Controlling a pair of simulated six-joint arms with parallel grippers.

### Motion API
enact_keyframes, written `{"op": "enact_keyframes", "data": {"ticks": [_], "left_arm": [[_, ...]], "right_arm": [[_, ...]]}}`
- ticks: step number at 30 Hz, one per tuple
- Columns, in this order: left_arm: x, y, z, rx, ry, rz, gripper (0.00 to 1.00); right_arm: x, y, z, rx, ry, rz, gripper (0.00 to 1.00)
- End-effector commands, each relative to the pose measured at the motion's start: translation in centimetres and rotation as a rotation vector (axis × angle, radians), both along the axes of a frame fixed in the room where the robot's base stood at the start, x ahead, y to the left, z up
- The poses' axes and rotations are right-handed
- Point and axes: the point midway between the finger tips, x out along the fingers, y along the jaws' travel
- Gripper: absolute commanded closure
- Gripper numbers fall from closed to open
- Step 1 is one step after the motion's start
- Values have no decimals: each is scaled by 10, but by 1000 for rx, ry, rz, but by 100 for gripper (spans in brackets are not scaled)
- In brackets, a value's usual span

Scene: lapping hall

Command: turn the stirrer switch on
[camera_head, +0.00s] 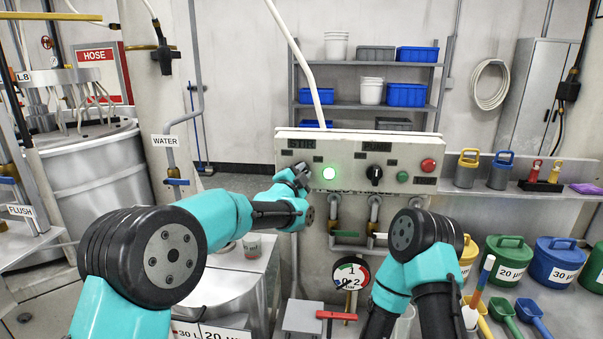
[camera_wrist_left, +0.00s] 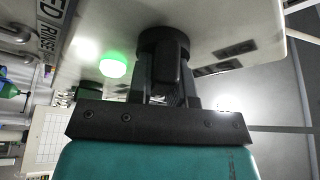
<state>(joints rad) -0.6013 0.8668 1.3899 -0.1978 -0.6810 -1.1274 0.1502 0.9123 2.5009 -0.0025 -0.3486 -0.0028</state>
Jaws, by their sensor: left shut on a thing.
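The grey control panel (camera_head: 345,150) has a STIR section on its left and a PUMP section on its right. My left gripper (camera_head: 299,177) is at the STIR section, below the label, and hides the stirrer switch in the head view. In the left wrist view the stirrer switch (camera_wrist_left: 162,36) is a round black knob on the panel face. My left gripper (camera_wrist_left: 166,72) is shut on it. The green lamp (camera_head: 329,174) beside the switch glows brightly, and it also shows lit in the left wrist view (camera_wrist_left: 112,66).
The PUMP knob (camera_head: 375,175), a red button (camera_head: 428,165) and a dark green button (camera_head: 402,177) are on the panel's right half. Valves and a gauge (camera_head: 351,273) sit below it. My right arm (camera_head: 415,245) stands in front at lower right; its gripper is out of view.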

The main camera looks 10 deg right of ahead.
Motion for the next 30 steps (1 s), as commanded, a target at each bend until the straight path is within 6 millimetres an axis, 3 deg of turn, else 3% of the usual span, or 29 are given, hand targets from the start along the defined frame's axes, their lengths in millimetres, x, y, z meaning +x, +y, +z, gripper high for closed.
{"op": "enact_keyframes", "data": {"ticks": [20,21,28,30], "left_arm": [[0,0,-1,80,-31,0,100],[0,0,-1,80,-31,0,77],[0,0,0,79,-30,0,55],[0,0,-1,79,-30,0,55]], "right_arm": [[0,0,0,0,0,0,57],[0,0,0,0,0,0,57],[0,0,0,0,0,0,57],[0,0,0,0,0,0,57]]}}
